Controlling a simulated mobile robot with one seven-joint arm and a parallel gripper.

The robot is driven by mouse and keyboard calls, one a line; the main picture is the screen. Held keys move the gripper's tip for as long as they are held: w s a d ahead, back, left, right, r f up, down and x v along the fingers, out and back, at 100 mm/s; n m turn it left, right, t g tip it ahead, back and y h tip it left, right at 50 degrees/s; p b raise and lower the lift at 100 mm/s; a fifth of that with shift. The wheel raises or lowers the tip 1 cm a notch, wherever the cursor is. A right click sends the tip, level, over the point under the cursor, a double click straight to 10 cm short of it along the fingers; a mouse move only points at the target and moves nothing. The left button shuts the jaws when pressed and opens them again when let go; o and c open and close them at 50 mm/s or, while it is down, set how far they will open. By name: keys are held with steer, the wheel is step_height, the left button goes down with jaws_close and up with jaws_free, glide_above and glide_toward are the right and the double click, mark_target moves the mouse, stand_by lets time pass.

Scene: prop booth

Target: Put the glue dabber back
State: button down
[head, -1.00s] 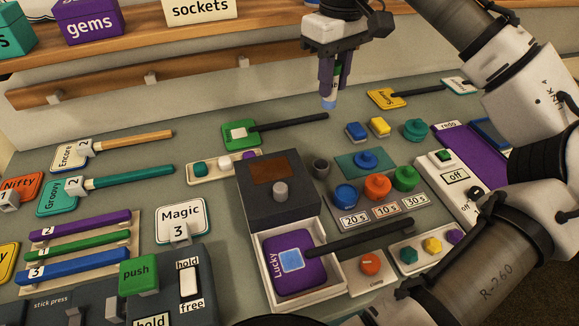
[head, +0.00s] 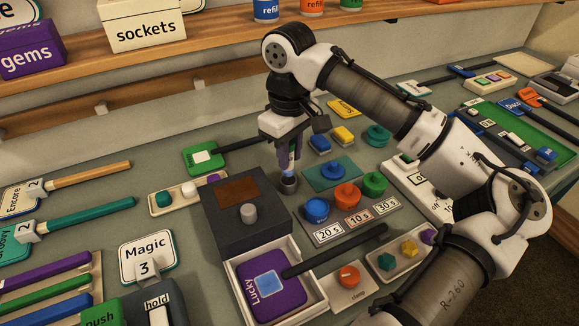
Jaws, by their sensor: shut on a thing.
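My gripper (head: 287,158) points down near the middle of the bench, behind and right of the dark grey box. It is shut on the glue dabber (head: 289,180), which is upright with its pale blue lower end showing below the fingers. The dabber's upper part is mostly hidden between the fingers. The small dark holder cup (head: 289,189) is directly under the dabber. I cannot tell whether the blue end is inside the cup or just above it.
The dark grey box (head: 222,226) stands close in front, with a white tray holding the purple Lucky paddle (head: 284,297). To the right are a teal mat (head: 318,180) with a blue knob and the blue (head: 317,209), orange (head: 347,195) and green (head: 375,183) pots.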

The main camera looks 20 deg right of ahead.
mark_target(290, 170)
steer(key=shift+f, duration=2.25)
steer(key=shift+f, duration=0.2)
steer(key=c, duration=1.2)
jaws_free()
steer(key=shift+r, duration=0.1)
steer(key=shift+r, duration=0.1)
step_height(290, 170, up, 12)
steer(key=shift+r+b, duration=0.1)
steer(key=shift+b, duration=0.25)
